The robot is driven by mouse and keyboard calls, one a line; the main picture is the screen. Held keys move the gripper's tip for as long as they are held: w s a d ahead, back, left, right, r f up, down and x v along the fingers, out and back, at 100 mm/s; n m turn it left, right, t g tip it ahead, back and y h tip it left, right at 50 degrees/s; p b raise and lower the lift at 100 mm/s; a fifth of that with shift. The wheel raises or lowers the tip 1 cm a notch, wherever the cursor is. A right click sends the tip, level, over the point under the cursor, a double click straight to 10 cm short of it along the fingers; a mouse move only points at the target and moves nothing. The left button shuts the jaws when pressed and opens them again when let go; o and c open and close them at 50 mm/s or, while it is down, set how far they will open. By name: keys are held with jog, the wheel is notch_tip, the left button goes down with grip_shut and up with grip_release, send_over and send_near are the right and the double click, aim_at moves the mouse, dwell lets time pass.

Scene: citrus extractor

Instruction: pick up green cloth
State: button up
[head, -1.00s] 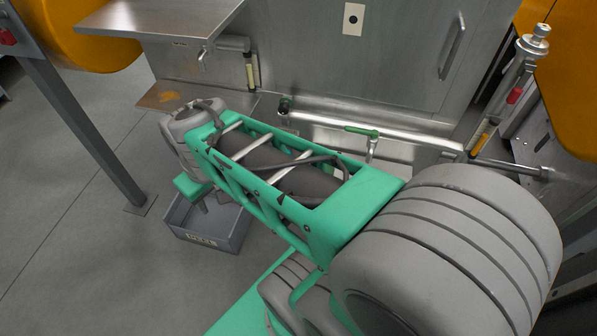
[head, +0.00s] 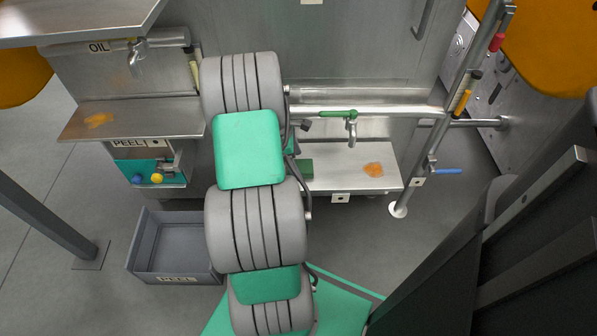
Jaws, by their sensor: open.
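A dark green piece (head: 306,169), which looks like the green cloth, lies on the left part of the low steel tray (head: 345,181) under the juice pipe. Its left side is hidden behind my arm, so I cannot see its full shape. My arm reaches forward over the middle of the view, and its links block the area just left of the green piece. My gripper is hidden behind the arm; I cannot make out its fingers or how far they are from the cloth.
A tap with a green handle (head: 338,114) hangs above the tray, and an orange stain (head: 373,170) marks its surface. A blue-handled valve (head: 448,171) stands right of it. A grey peel crate (head: 175,245) sits on the floor at left. Steel shelves are at upper left.

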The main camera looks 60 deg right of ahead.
jog(key=shift+x, duration=1)
jog(key=shift+f, duration=0.15)
jog(key=shift+c, duration=0.3)
jog(key=c, duration=1.4)
jog(key=shift+r, duration=0.2)
notch_tip(320, 180, up, 10)
jog(key=p, duration=0.3)
jog(key=shift+p, duration=0.4)
jog(key=o, duration=0.8)
jog(key=c, duration=0.6)
